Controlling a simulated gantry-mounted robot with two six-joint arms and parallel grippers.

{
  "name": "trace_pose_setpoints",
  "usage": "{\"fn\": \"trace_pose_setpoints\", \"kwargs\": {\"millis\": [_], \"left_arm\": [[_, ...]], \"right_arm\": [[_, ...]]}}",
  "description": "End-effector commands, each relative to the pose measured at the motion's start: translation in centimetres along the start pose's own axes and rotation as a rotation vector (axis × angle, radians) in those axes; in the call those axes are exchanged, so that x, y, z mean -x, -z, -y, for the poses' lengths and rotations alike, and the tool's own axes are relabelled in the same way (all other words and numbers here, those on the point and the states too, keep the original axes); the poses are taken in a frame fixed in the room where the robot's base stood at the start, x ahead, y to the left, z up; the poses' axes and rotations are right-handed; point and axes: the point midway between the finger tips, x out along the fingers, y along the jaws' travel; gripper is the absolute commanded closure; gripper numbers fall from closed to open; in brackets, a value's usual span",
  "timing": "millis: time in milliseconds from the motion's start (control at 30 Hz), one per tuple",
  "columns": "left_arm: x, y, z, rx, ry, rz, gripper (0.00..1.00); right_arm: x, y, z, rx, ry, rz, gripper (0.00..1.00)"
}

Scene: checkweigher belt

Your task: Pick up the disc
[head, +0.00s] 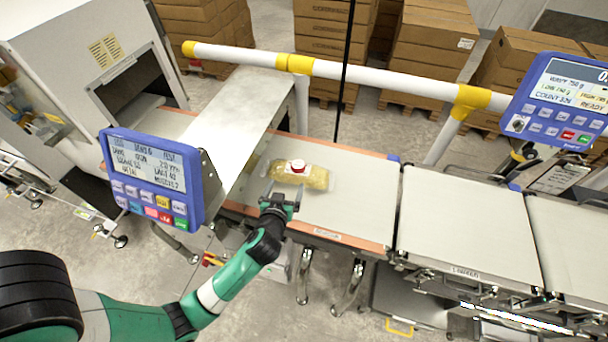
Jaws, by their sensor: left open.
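A small disc (298,165), red and white, lies on top of a clear bag of yellowish food (312,179). The bag rests on the pale conveyor belt (352,187). My left gripper (281,190) is open and empty at the belt's near side, just in front of the bag and below the disc in the picture. Whether its fingertips touch the bag I cannot tell. My right gripper is not in view.
A blue control panel (150,178) stands left of my gripper, and another (562,100) is at the upper right. A white and yellow rail (385,78) runs behind the belt. The weighing belt (462,222) to the right is empty.

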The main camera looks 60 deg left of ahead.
Motion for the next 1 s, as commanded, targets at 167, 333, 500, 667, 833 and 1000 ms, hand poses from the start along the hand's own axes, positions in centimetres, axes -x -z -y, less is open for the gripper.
{"fn": "trace_pose_setpoints", "kwargs": {"millis": [167,333,500,667,833,1000], "left_arm": [[-0.8,0.3,-0.1,0.003,-0.001,-0.003,0.03],[-4.2,0.2,-0.1,0.005,0.001,-0.003,0.03],[-6.3,0.3,-0.2,0.003,-0.002,-0.003,0.03],[-6.7,0.4,-0.3,0.003,-0.003,-0.003,0.03],[-9.3,0.4,-0.9,0.004,-0.002,-0.004,0.03],[-11.5,0.5,-1.0,0.004,-0.002,-0.004,0.03]], "right_arm": [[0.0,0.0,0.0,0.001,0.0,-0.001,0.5],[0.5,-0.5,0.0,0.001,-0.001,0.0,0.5],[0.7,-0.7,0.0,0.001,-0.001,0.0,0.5],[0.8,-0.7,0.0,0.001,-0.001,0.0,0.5],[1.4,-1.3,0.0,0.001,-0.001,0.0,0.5],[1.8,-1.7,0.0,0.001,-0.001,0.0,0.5]]}}
